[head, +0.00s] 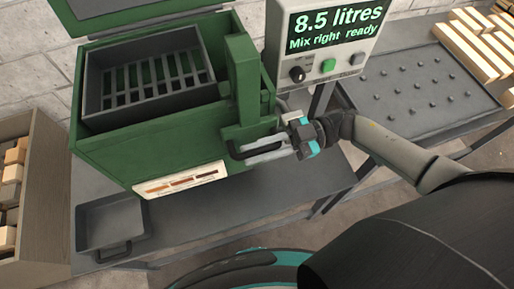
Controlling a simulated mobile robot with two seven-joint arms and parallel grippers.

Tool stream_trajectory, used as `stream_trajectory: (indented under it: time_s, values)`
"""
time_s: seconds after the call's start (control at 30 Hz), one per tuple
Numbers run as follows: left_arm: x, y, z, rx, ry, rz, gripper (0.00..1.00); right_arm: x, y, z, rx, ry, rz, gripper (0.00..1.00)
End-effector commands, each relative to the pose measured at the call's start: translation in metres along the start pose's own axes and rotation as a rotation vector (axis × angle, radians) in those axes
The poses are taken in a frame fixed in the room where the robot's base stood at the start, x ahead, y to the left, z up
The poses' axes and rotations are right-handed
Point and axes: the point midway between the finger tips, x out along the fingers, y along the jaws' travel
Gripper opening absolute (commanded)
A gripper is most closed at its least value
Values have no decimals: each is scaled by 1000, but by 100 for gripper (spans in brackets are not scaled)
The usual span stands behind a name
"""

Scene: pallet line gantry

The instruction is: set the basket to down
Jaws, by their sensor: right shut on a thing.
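The basket (148,78) is a dark grey, open-topped box with a slatted bottom. It sits in the top opening of a green machine (120,165), its rim at about the level of the machine's top. My left gripper is not in view.
A display panel (330,30) reads "8.5 litres, Mix right ready" and has a knob and buttons. A shallow grey tray (110,222) lies front left on the bench. A studded table (425,95) and wooden bars (478,42) are at right; a wooden bin (45,200) stands at left.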

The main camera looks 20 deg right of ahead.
Motion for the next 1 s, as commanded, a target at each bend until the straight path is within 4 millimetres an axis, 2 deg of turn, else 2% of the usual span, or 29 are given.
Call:
stream_trajectory:
  time_s: [0.17,0.8,1.0]
  values:
    - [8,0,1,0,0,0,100,0,-2,10,0,-1,0,0]
    - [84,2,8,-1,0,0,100,-1,-21,105,2,-7,0,0]
    - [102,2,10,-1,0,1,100,-1,-26,128,2,-7,0,0]
